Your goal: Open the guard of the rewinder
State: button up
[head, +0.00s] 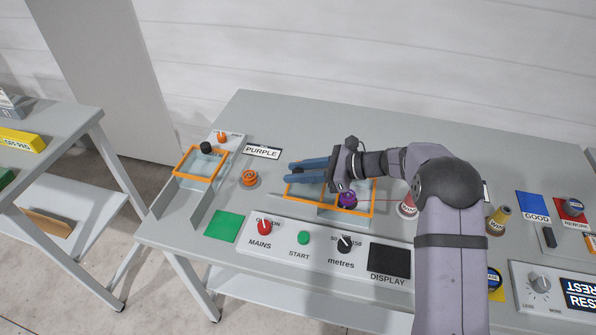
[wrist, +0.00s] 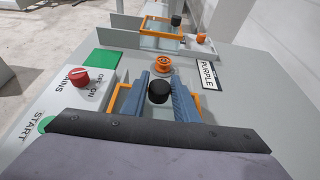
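My gripper (head: 290,172) is above an orange-framed clear guard (head: 371,197) on the grey bench. Its two blue fingers point left in the head view. The guard lies low behind the control panel, and my gripper and wrist hide part of it. A purple spool (head: 347,199) shows at the guard, below my wrist. In the wrist view, a round black knob (wrist: 160,92) shows between the fingers, with a gap visible on each side. Parts of the orange frame (wrist: 122,100) show beside the fingers. Whether the fingers touch the knob is not clear. The gripper looks open.
A second orange-framed clear box (head: 178,178) with a black knob (head: 206,147) stands at left. An orange spool (head: 249,178) and PURPLE label (head: 262,151) lie between. The panel in front has a red MAINS knob (head: 264,227) and green START button (head: 303,238). The back of the bench is clear.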

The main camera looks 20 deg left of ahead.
grip_shut()
jog(key=shift+a+b, duration=0.3)
jog(key=shift+a, duration=2.05)
jog(key=o, duration=0.5)
grip_release()
jog(key=shift+o, duration=0.2)
jog(key=shift+d, duration=0.1)
jog(key=shift+b+v, duration=0.75)
jog(key=shift+v, duration=2.9)
